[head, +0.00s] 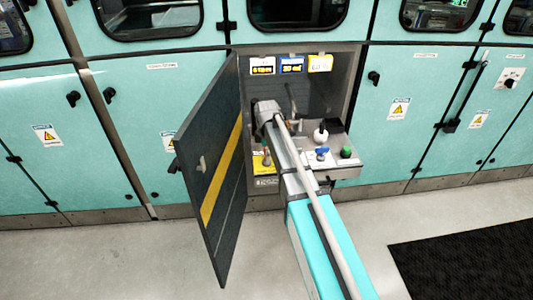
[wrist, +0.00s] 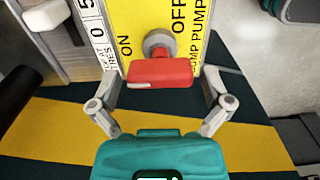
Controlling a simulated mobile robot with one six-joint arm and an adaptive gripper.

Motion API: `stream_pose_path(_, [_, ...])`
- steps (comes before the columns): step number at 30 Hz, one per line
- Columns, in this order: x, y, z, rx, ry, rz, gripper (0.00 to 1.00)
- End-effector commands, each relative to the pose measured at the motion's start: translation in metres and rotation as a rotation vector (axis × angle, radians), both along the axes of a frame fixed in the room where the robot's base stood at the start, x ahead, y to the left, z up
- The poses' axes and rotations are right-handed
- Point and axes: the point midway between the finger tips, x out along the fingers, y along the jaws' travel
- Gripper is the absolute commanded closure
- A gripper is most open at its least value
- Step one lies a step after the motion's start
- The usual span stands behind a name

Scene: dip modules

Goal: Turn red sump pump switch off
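The red sump pump switch (wrist: 160,72) is in the wrist view, a red bar handle on a grey round shaft. It sits on a yellow label plate (wrist: 190,45) with "ON" at left, "OFF" at upper right and "SUMP PUMP" down the right side. The bar lies crosswise in the picture. My gripper (wrist: 161,82) is open, with one finger beside each end of the bar; I cannot tell whether either touches it. In the head view, my arm reaches into the open cabinet (head: 352,85), and I cannot make out the red switch there.
The dark cabinet door (head: 212,170) with a yellow stripe stands open left of my arm. A shelf at right carries a blue valve handle (head: 322,151), a green knob (head: 346,152) and a white round knob (head: 320,134). Displays line the cabinet top. A black mat (head: 465,255) lies on the floor.

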Motion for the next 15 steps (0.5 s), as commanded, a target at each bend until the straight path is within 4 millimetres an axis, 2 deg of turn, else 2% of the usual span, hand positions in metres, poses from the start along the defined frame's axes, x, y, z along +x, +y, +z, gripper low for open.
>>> stream_pose_path(1, [0.0, 0.0, 0.0, 0.0, 0.0, 0.0, 0.17])
stream_pose_path(9, [0.0, 0.0, 0.0, 0.0, 0.0, 0.0, 0.67])
stream_pose_path(15, [0.0, 0.0, -0.0001, 0.0, 0.0, -0.007, 0.68])
